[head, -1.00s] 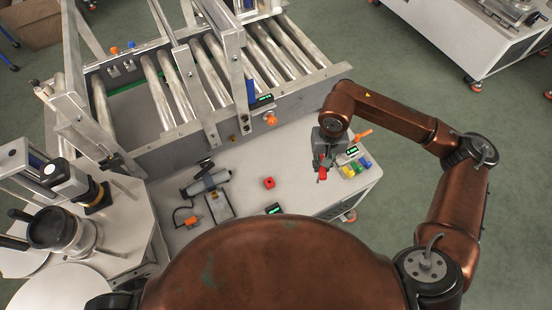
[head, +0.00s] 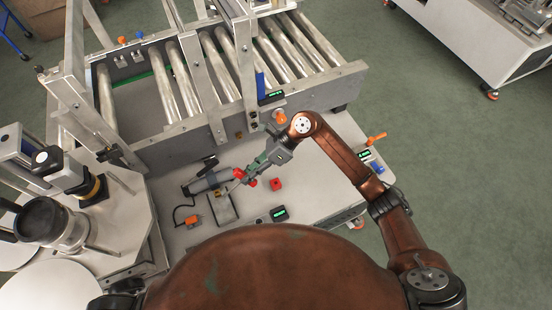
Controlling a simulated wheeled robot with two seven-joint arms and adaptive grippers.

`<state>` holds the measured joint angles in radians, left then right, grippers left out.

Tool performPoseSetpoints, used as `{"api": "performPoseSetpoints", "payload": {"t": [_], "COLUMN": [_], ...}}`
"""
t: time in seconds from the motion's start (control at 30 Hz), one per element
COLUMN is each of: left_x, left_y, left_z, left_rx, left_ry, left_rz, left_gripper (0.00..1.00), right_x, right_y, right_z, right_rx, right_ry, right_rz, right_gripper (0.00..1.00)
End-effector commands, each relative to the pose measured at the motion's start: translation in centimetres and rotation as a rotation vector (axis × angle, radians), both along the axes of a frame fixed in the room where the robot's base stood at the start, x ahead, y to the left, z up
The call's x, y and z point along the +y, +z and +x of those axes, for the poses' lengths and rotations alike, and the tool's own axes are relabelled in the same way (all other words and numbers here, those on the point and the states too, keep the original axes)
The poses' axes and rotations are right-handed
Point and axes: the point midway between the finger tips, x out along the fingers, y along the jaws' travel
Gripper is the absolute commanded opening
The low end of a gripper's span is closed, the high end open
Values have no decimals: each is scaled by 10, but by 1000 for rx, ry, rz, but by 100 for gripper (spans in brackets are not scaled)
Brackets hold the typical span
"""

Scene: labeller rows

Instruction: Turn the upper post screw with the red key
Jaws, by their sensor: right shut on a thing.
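My right gripper (head: 254,170) reaches in from the right and is shut on the red key (head: 247,181). It holds the key over the work table, just left of a small red block on the tabletop. The key's thin end seems to point down and left, toward a small grey plate fixture; I cannot tell whether it touches anything. Metal posts (head: 196,85) stand over the roller conveyor behind. The upper post screw cannot be singled out at this size. My left gripper is not in view.
The red block (head: 276,184) lies right of the gripper. A grey handheld tool (head: 205,181) and the plate fixture (head: 222,209) lie left. An orange knob (head: 279,118) is on the conveyor frame (head: 190,140). A small display (head: 277,213) sits in front. The table's right-front part is largely clear.

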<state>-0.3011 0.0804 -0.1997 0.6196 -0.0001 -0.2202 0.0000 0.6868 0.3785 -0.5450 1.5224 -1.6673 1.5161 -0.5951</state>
Motion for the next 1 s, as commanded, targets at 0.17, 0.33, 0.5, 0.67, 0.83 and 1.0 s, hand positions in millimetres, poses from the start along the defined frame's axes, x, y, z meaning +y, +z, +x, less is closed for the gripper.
{"api": "performPoseSetpoints", "payload": {"t": [0.17, 0.33, 0.5, 0.67, 0.83, 1.0], "left_x": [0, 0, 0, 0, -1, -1], "left_y": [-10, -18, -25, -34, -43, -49], "left_z": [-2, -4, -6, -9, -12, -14], "left_rx": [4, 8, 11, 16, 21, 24], "left_ry": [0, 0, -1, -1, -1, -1], "left_rz": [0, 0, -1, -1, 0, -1], "left_gripper": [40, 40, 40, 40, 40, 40], "right_x": [10, 11, 3, -14, -44, -69], "right_y": [-1, -1, -4, -14, -30, -42], "right_z": [10, 25, 41, 58, 74, 81], "right_rx": [38, 33, 2, -59, -157, -235], "right_ry": [-318, -592, -844, -1069, -1277, -1400], "right_rz": [139, 266, 390, 502, 607, 672], "right_gripper": [0, 0, 0, 0, 0, 0]}}
